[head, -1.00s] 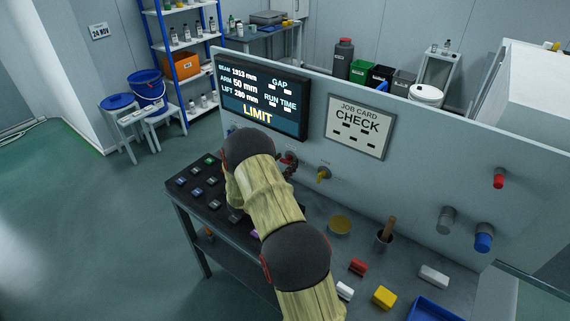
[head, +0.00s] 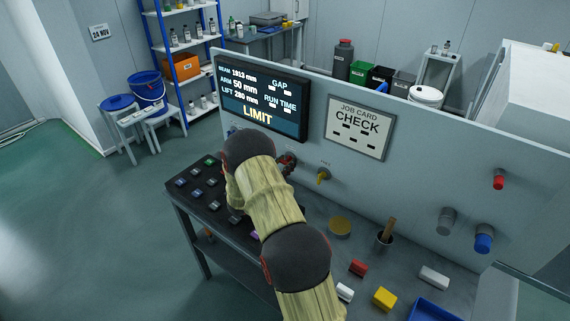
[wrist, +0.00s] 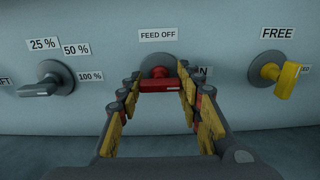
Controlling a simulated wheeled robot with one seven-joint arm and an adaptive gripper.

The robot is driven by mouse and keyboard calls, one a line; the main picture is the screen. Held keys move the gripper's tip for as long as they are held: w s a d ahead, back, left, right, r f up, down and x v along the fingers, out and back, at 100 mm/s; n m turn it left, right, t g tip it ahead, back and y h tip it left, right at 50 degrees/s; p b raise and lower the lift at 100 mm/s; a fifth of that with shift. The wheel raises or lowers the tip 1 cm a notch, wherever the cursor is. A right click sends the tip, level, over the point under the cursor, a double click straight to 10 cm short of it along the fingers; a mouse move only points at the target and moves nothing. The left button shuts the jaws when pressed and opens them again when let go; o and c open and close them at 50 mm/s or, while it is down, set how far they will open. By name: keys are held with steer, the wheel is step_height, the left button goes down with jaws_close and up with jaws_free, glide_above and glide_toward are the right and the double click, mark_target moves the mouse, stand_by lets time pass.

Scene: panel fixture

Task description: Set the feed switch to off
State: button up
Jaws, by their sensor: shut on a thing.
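The feed switch (wrist: 160,85) has a red bar handle on a round grey hub, below a "FEED OFF" label (wrist: 158,35) in the wrist view. A second label to its right is mostly hidden by a finger; only an "N" shows. My gripper (wrist: 159,78) is shut on the red handle, with one yellow-padded finger at each side. The handle looks about level in this view; which mark it points to I cannot tell. In the head view the switch (head: 289,160) shows only partly behind my arm.
A yellow knob (wrist: 284,78) marked "FREE" is to the right, and a grey lever knob (wrist: 48,82) with percent labels to the left. The screen (head: 262,95) reads "LIMIT".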

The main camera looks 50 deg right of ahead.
steer(key=shift+r+n+p, duration=0.1)
steer(key=shift+n+p, duration=0.2)
steer(key=shift+c, duration=0.4)
steer(key=n+p, duration=0.2)
steer(key=n, duration=0.1)
steer(key=shift+r, duration=0.1)
steer(key=n+p, duration=0.3)
steer(key=n, duration=0.2)
steer(key=shift+p, duration=0.3)
steer(key=n+p, duration=0.2)
steer(key=n, duration=0.2)
steer(key=shift+n, duration=0.4)
steer(key=shift+n+p, duration=0.95)
steer(key=shift+n, duration=1.25)
steer(key=o, duration=1.1)
steer(key=shift+o, duration=0.5)
steer(key=shift+f, duration=0.2)
